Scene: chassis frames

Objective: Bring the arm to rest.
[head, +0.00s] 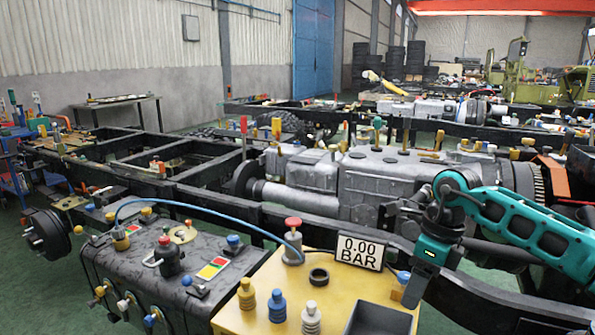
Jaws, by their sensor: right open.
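My right arm, teal and black, comes in from the right edge. Its right gripper (416,290) points down at the right edge of the yellow table (245,308). It is open, and I see nothing held between its fingers. A small blue-topped orange fitting (401,284) is just left of the fingers; I cannot tell whether they touch. A display reading 0.00 BAR (359,252) stands left of the gripper. My left gripper is not in view.
The yellow table holds a red-capped valve (293,240), a black ring (319,277), several ribbed plugs (277,306) and a dark tray (380,319). A blue hose (200,208) arcs from the black tank (140,270). Chassis rails and a grey engine (375,190) lie behind.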

